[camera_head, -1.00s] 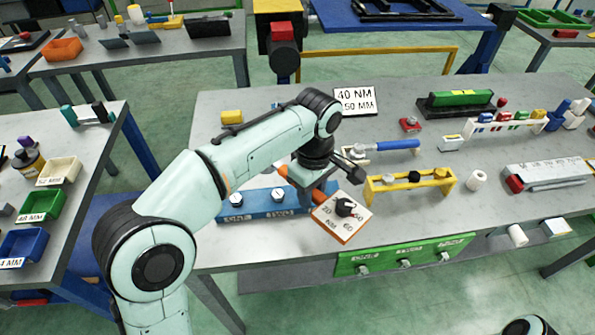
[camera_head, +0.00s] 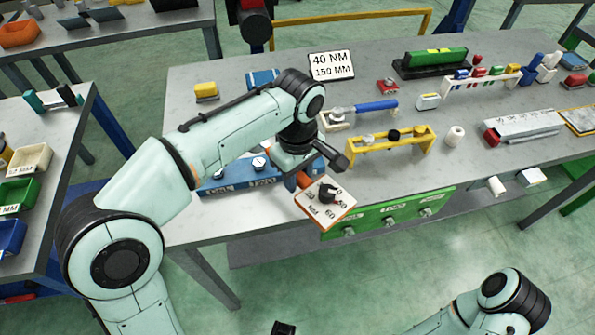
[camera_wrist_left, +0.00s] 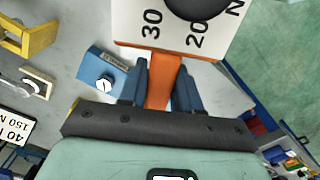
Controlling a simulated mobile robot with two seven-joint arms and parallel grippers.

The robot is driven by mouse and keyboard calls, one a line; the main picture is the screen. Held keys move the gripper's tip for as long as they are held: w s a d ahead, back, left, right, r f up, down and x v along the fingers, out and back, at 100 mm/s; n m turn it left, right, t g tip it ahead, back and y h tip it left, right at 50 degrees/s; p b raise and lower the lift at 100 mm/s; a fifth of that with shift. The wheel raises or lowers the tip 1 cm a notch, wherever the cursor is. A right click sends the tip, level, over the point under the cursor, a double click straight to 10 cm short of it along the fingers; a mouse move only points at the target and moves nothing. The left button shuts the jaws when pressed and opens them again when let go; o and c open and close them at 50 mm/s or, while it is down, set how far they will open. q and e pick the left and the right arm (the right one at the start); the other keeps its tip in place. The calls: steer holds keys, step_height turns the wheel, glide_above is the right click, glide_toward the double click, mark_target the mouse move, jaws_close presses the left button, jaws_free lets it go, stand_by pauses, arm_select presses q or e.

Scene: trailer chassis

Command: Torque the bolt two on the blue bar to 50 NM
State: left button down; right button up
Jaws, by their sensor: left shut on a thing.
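The blue bar (camera_head: 225,180) lies near the front left of the table, with lettering on its front face and two bolts showing on top, the left bolt (camera_head: 218,172) and the right bolt (camera_head: 258,162). My left gripper (camera_head: 308,165) is right of the bar, shut on the orange handle of a torque wrench with a white dial plate (camera_head: 338,211). In the left wrist view, the gripper (camera_wrist_left: 161,75) holds the orange handle (camera_wrist_left: 160,88) between its fingers. The bar's end (camera_wrist_left: 100,68) shows there with one bolt (camera_wrist_left: 104,84). The wrench's far end is hidden.
A yellow bar (camera_head: 372,146) with bolts stands right of the wrench. A blue-handled tool (camera_head: 376,105) and a sign reading 40 NM, 150 MM (camera_head: 331,65) lie behind. A green panel (camera_head: 375,220) hangs at the front edge. My right arm (camera_head: 495,305) is low at right.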

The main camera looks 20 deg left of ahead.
arm_select(q)
steer(key=shift+f+b, duration=1.6)
steer(key=shift+f, duration=1.15)
steer(key=shift+p, duration=0.65)
steer(key=shift+f+b, duration=0.45)
steer(key=shift+f, duration=0.3)
stand_by(0.6)
steer(key=c, duration=1.8)
jaws_free()
jaws_close()
steer(key=shift+s+a+m, duration=0.7)
steer(key=shift+s+m, duration=0.2)
steer(key=shift+s, duration=0.15)
